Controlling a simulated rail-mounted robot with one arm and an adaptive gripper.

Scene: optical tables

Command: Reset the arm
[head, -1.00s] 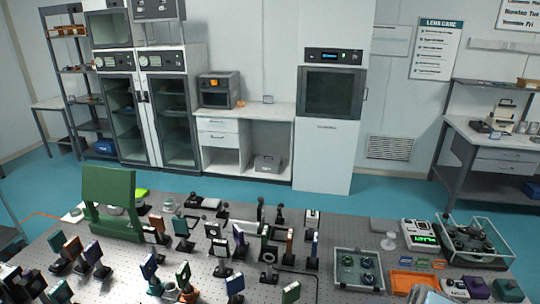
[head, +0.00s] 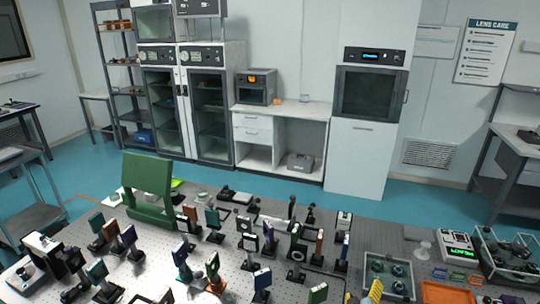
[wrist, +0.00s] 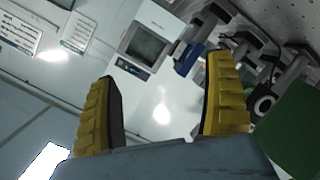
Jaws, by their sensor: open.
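My gripper (wrist: 163,78) shows in the wrist view with its two yellow ridged fingers spread wide apart. Nothing is between them. Past the fingers, the wrist view shows a white cabinet with a dark window, tilted in the picture. Dark optic mounts (wrist: 262,100) stand to the right, close to the right finger in the picture; their real distance is hard to tell. In the head view a yellow ridged piece, which looks like a finger of my gripper, shows at the bottom edge, in front of the optical table (head: 398,232).
Several mounted optics (head: 250,242) crowd the optical table. A green stand (head: 148,185) is at its back left. A clear-walled tray (head: 388,278), an orange tray (head: 448,293) and a glass-walled box (head: 508,262) are at the right. Blue floor (head: 345,200) lies open behind the table.

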